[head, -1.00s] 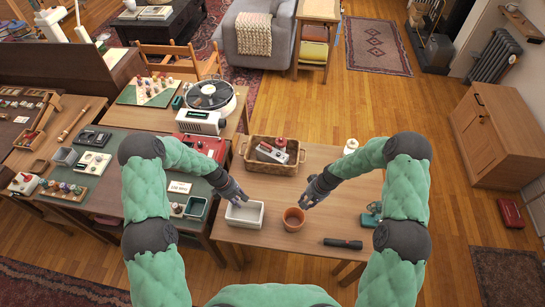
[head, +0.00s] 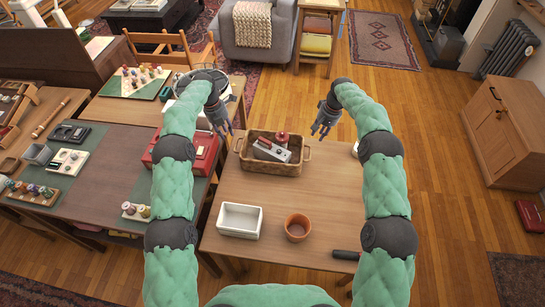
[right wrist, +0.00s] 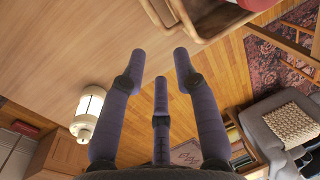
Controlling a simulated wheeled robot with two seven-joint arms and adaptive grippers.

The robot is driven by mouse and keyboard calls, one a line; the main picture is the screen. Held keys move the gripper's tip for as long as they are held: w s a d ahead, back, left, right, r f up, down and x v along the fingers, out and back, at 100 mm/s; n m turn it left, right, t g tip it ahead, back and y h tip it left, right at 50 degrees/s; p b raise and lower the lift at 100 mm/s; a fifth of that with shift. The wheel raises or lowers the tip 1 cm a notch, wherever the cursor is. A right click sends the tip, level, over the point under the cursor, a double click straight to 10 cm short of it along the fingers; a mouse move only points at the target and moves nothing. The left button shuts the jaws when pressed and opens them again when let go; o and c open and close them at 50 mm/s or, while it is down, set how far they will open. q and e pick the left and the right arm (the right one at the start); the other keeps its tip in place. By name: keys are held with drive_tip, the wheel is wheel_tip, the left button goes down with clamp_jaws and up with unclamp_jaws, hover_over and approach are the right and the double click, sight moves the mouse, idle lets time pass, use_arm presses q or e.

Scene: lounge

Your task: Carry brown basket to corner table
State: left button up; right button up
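The brown basket (head: 268,166) sits on the wooden table (head: 335,205), holding a grey device and red items. It has a handle at its left and right ends. My left gripper (head: 223,130) is open and empty beside its left end, apart from the handle. My right gripper (head: 318,130) is open and empty above and beyond its right handle. In the right wrist view the basket (right wrist: 212,18) is cut off at the top, with my spread fingers (right wrist: 161,65) below it. I cannot tell which furniture is the corner table.
A white tray (head: 240,221), a terracotta pot (head: 297,228) and a dark flashlight (head: 346,255) are on the near part of the table. A red case (head: 184,152) is on the desk to the left. A small shelved stand (head: 317,26) is behind, with open floor before it.

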use_arm(q)
drive_tip(key=shift+s+f+b, duration=0.1)
drive_tip(key=shift+f+b, duration=0.3)
drive_tip(key=shift+f, duration=0.1)
use_arm(e)
drive_tip(key=shift+f, duration=0.5)
